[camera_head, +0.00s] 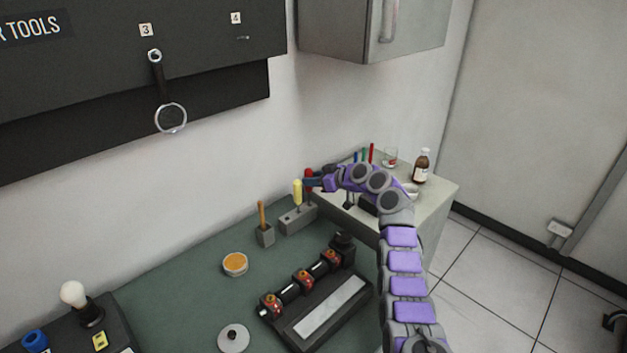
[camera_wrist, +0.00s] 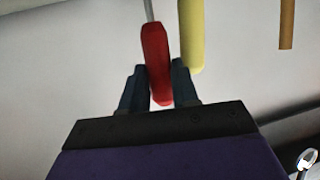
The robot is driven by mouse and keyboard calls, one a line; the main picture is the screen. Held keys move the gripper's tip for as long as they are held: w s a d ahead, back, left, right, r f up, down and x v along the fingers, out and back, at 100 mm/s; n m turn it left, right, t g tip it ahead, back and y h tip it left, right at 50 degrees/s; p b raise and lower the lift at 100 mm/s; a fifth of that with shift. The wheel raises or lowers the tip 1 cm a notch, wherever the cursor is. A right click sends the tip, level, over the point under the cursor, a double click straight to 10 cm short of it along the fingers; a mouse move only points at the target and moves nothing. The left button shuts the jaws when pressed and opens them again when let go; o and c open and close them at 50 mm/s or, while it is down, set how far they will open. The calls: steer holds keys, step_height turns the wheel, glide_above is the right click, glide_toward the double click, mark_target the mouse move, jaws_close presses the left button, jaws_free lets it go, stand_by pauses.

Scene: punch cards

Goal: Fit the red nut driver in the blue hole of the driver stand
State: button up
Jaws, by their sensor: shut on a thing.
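My gripper (camera_head: 314,182) is shut on the red nut driver (camera_head: 308,173), above the right part of the driver stand (camera_head: 292,220). In the wrist view my gripper (camera_wrist: 158,68) has a dark finger on each side of the driver's red handle (camera_wrist: 157,55), and its metal shaft runs out of the frame. A yellow-handled driver (camera_head: 297,190) stands upright in the grey stand, left of the red one; it also shows in the wrist view (camera_wrist: 191,35). The blue hole cannot be made out. I cannot tell whether the shaft tip is in a hole.
A small grey block (camera_head: 265,237) with a wooden-handled tool (camera_head: 261,213) stands left of the stand. A black fixture (camera_head: 318,300) and an orange-topped round dish (camera_head: 235,264) are in front. A pale cabinet (camera_head: 436,205) at right holds a brown bottle (camera_head: 421,166) and a glass (camera_head: 390,158).

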mark_target(311, 171)
steer(key=shift+f+b, duration=0.6)
steer(key=shift+f, duration=0.8)
stand_by(0.4)
steer(key=o, duration=1.5)
steer(key=shift+o, duration=0.2)
steer(key=shift+r, duration=0.15)
steer(key=shift+s+a+r+p, duration=0.15)
steer(key=shift+r+p, duration=0.3)
steer(key=shift+r, duration=1.55)
steer(key=shift+r+p, duration=0.4)
steer(key=shift+r, duration=0.45)
